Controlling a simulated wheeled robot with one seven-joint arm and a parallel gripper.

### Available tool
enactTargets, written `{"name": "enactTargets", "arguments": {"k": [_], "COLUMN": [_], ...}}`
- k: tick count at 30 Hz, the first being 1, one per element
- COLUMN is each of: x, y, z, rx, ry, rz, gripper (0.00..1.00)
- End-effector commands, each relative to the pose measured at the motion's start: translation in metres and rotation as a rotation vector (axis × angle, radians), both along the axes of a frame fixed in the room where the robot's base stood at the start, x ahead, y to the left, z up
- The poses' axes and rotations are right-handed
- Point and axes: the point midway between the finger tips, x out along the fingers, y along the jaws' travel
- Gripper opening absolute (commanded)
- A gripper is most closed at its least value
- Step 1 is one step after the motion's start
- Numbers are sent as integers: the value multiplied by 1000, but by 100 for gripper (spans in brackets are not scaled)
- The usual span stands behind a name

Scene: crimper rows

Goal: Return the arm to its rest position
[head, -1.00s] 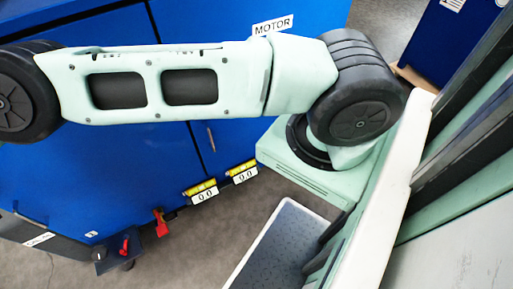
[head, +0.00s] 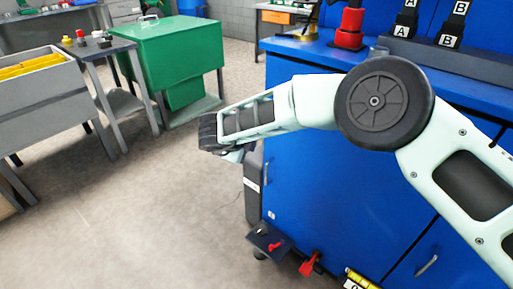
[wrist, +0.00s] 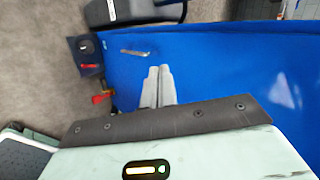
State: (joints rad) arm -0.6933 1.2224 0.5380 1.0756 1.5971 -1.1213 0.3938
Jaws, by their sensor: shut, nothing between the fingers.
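My arm crosses the right half of the head view in front of the blue cabinet (head: 330,200), bent at a large black joint. Its far end is small there, and I cannot make out the fingers in that view. In the wrist view my gripper (wrist: 158,88) shows as two grey fingers side by side, shut with nothing between them. The fingers are seen against the blue cabinet face (wrist: 220,65), and I cannot tell how far they are from it.
A green box-shaped unit (head: 165,45) and a grey side table (head: 104,48) stand at the back left. Red-handled parts (head: 309,264) stick out low on the cabinet. The floor (head: 130,215) left of the cabinet is clear.

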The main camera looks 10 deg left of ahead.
Motion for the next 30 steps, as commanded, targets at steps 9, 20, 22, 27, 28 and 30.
{"name": "enactTargets", "arguments": {"k": [9,20,22,27,28,30], "x": [-12,-27,-49,-120,-135,-169], "y": [7,42,41,8,-2,-32], "z": [15,181,212,256,260,265], "rx": [1,-30,-76,-247,-284,-375], "ry": [-3,-218,-249,-252,-241,-198], "rz": [8,690,880,1323,1398,1565], "gripper": [0,0,0,0,0,0]}}
